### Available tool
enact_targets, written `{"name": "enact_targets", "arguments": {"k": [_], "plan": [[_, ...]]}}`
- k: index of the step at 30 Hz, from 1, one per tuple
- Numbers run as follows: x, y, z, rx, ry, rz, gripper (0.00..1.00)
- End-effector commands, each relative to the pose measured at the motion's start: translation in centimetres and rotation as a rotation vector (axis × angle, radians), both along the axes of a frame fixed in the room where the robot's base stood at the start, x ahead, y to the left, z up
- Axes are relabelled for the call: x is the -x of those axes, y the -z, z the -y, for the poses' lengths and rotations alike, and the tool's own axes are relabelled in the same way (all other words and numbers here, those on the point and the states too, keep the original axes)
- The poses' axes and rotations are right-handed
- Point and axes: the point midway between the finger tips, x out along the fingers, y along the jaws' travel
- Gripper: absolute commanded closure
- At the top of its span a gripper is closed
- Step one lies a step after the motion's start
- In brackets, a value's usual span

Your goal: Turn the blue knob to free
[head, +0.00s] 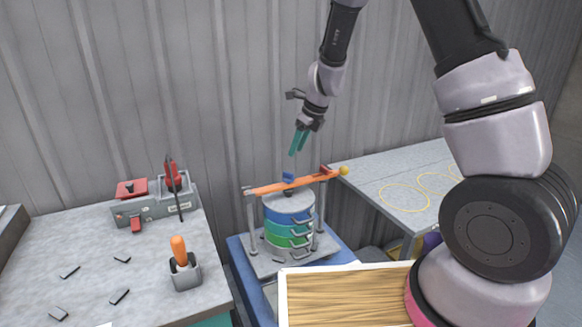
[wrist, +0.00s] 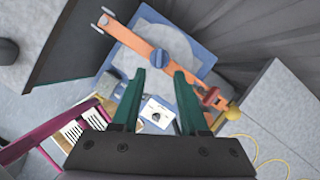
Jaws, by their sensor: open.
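The blue knob (head: 288,179) sits on top of an orange bar (head: 265,188) that spans a stacked drum with blue and green bands (head: 288,220). In the wrist view the knob (wrist: 160,59) is round with a raised grip and shows beyond my fingertips, roughly midway between them. My gripper (head: 298,142) is open and empty, its teal fingers pointing down, above the bar and apart from the knob. In the wrist view the gripper (wrist: 167,76) shows both fingers spread. Any marking for free is too small to read.
A yellow ball (head: 344,171) ends the bar at right, beside a red block (head: 327,169). A grey table (head: 60,245) at left holds a red-and-grey device (head: 150,203) and an orange-handled tool (head: 179,250) in a cup. A table with yellow rings (head: 403,197) stands right.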

Motion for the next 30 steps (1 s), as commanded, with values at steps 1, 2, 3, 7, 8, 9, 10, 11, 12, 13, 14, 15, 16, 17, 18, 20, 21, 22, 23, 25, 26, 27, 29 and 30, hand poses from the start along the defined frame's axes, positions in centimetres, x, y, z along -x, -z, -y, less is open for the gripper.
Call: {"name": "enact_targets", "arguments": {"k": [1,2,3,7,8,9,10,11,12,13,14,15,16,17,18,20,21,22,23,25,26,27,29,30], "plan": [[-0.1,0.7,-0.1,0.001,0.002,-0.002,0.56],[-0.3,1.2,-0.2,0.003,0.001,-0.003,0.56],[-0.4,1.9,-0.5,0.001,0.001,-0.004,0.56],[-1.0,4.3,-1.2,0.002,0.001,-0.005,0.56],[-1.1,4.8,-1.4,0.002,0.000,-0.003,0.56],[-1.3,5.5,-1.6,0.001,-0.001,-0.003,0.56],[-1.4,6.0,-1.7,0.002,0.000,-0.003,0.56],[-1.5,6.4,-1.9,0.002,0.001,-0.003,0.56],[-1.6,7.0,-2.1,0.001,-0.001,-0.003,0.56],[-1.8,7.3,-2.3,0.001,-0.002,-0.002,0.56],[-1.9,7.7,-2.4,0.001,-0.001,-0.002,0.56],[-2.0,8.1,-2.5,0.001,-0.002,-0.001,0.56],[-2.0,8.3,-2.6,0.000,-0.001,-0.001,0.56],[-2.1,8.5,-2.7,0.000,-0.001,-0.001,0.56],[-2.2,8.7,-2.7,0.000,-0.001,0.000,0.56],[-2.2,9.0,-2.8,0.001,-0.002,0.000,0.56],[-2.2,9.0,-2.8,0.001,-0.002,0.000,0.56],[-2.2,9.1,-2.9,0.001,-0.003,0.000,0.56],[-2.2,9.1,-2.9,0.001,-0.003,0.000,0.56],[-2.2,9.1,-2.9,0.001,-0.003,0.000,0.56],[-2.2,9.1,-2.9,0.001,-0.003,0.000,0.56],[-2.2,9.1,-2.9,0.001,-0.003,0.000,0.56],[-2.2,9.1,-2.9,0.001,-0.003,0.001,0.64],[-2.2,9.0,-2.9,0.001,-0.003,0.001,0.79]]}}
